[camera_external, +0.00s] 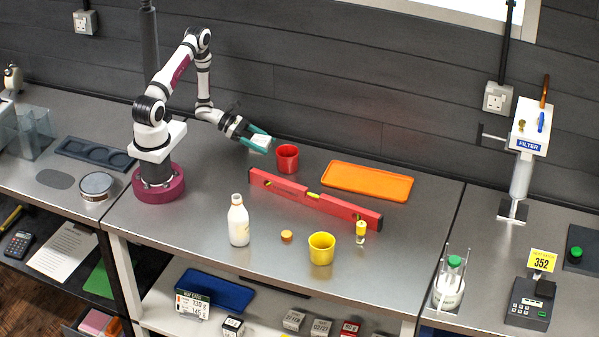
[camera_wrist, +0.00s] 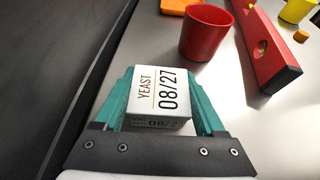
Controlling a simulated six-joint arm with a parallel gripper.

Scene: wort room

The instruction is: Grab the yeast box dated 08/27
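The yeast box (camera_wrist: 158,95) is small and white, with "YEAST" and "08/27" printed on its face in the wrist view. My gripper (camera_wrist: 160,100) has its teal fingers on both sides of the box, closed against it. In the external view my gripper (camera_external: 257,141) holds the white box (camera_external: 260,141) above the worktop, at the back near the wall and just left of the red cup. The box's far sides are hidden.
A red cup (camera_external: 287,158) stands close to the right of my gripper. A red spirit level (camera_external: 315,199) and an orange tray (camera_external: 367,181) lie further right. A white bottle (camera_external: 238,221) and yellow cup (camera_external: 321,248) stand in front. Several small boxes (camera_external: 293,320) are on the shelf below.

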